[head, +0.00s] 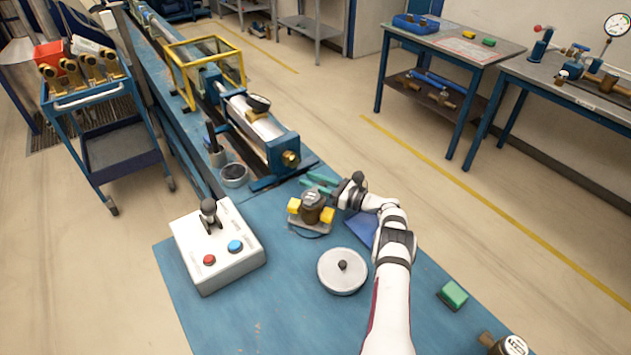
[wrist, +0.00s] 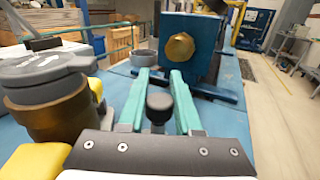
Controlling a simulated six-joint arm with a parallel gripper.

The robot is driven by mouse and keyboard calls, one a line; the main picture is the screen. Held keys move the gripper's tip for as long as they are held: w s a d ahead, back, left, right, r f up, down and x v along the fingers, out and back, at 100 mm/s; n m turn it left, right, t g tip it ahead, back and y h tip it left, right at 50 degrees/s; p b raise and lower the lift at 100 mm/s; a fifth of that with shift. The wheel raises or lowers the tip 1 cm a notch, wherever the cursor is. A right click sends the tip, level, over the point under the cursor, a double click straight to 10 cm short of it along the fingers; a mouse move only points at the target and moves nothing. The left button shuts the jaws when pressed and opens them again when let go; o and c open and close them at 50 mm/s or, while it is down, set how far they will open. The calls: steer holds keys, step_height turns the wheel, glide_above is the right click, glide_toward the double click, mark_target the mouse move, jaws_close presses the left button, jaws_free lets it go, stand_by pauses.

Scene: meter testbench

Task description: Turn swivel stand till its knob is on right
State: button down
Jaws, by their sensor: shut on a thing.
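The swivel stand (head: 322,231) is a low grey base on the blue bench. It carries a round brown meter (head: 312,206) with yellow end pieces, also large at left in the wrist view (wrist: 50,105). A black knob (wrist: 159,103) stands upright between the green fingers of my gripper (wrist: 158,75), close to its palm. In the head view, my gripper (head: 321,185) is behind and right of the meter, fingers pointing left. It is shut on the knob. The link between knob and stand is hidden.
A white control box (head: 217,250) with a joystick stands at left. A round grey lidded dish (head: 342,272) lies in front of the stand. A blue clamp block with a brass fitting (head: 290,158) stands behind. A green block (head: 453,294) lies at right.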

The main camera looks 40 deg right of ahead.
steer(key=shift+w+a+f+y, duration=0.15)
steer(key=shift+a+y, duration=0.1)
steer(key=shift+y, duration=0.25)
steer(key=c, duration=0.6)
jaws_free()
steer(key=v, duration=1.5)
steer(key=shift+s+d+r, duration=0.2)
steer(key=shift+s+r, duration=0.15)
steer(key=shift+r, duration=0.05)
